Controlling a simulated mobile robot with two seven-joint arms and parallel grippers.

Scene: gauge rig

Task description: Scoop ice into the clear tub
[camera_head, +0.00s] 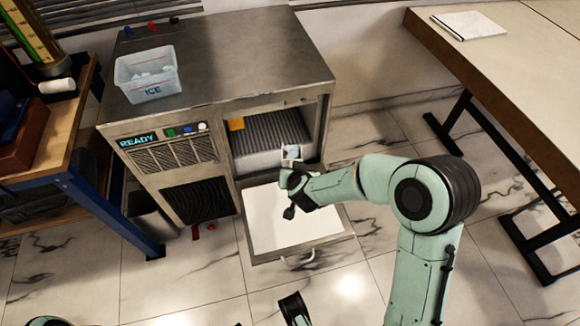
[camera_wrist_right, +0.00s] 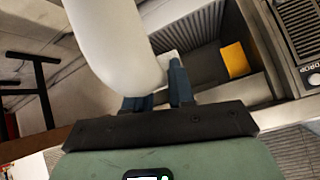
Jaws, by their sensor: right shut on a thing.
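The clear tub (camera_head: 148,88), labelled ICE, stands on top of the steel ice machine (camera_head: 222,62) and has pale ice pieces in it. My right gripper (camera_head: 291,176) is at the machine's open front, above the lowered door. It is shut on a whitish scoop (camera_head: 292,153), with something pale blue in or on it. In the right wrist view a large white rounded shape (camera_wrist_right: 115,45), likely part of the scoop, rises by the right gripper's fingers (camera_wrist_right: 158,92) and hides much behind. A dark part at the bottom edge seems to be my left gripper (camera_head: 293,308); its fingers are unclear.
The lowered door (camera_head: 290,222) has a white inner face and juts out in front. A yellow piece (camera_head: 236,124) sits inside the dark ribbed opening. A wooden shelf (camera_head: 62,130) stands left and a table (camera_head: 520,70) right. Marble floor between is mostly clear.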

